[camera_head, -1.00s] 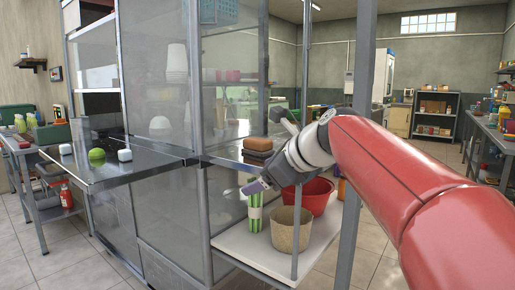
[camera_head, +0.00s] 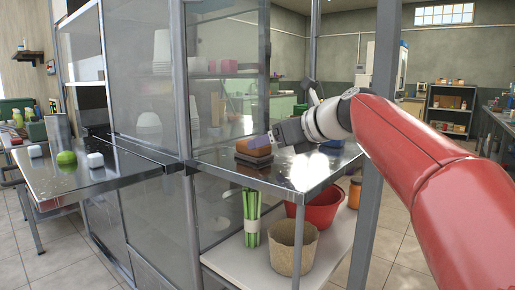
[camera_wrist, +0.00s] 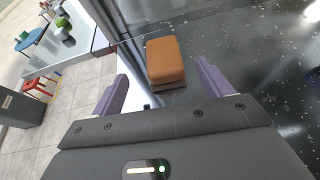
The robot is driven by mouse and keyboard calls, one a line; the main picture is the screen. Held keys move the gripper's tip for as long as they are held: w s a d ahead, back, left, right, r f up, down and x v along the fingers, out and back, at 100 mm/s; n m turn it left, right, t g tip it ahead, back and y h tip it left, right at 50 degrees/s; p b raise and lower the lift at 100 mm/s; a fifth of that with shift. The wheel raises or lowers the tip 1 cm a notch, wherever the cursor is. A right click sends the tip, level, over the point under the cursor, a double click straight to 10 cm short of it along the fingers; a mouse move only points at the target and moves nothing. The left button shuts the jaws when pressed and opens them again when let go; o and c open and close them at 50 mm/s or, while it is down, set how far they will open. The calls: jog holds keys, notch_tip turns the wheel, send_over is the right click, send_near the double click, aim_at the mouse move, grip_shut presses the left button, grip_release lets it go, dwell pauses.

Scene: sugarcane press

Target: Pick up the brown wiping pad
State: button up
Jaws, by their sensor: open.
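The brown wiping pad (camera_head: 254,145) lies on top of a darker pad (camera_head: 254,159) on the steel counter, near its front edge. In the wrist view the brown pad (camera_wrist: 165,60) sits ahead of my gripper, roughly between the lines of its two purple fingers. My gripper (camera_wrist: 162,85) is open and empty. In the head view my gripper (camera_head: 270,142) is just right of the pads, at about their height, and the arm comes in from the right. The darker pad is mostly hidden under the brown one in the wrist view.
The steel counter (camera_head: 312,171) is clear around the pads. A metal post (camera_head: 383,110) stands close beside my arm. Glass panels (camera_head: 228,60) stand behind and left. A lower shelf (camera_head: 335,245) holds a red bowl (camera_head: 325,207), a woven basket (camera_head: 291,250) and green stalks (camera_head: 251,217).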

jog(key=x, duration=0.7)
jog(key=shift+w+f, duration=0.25)
jog(key=shift+f, duration=0.15)
jog(key=shift+d, duration=0.1)
jog(key=c, duration=1.1)
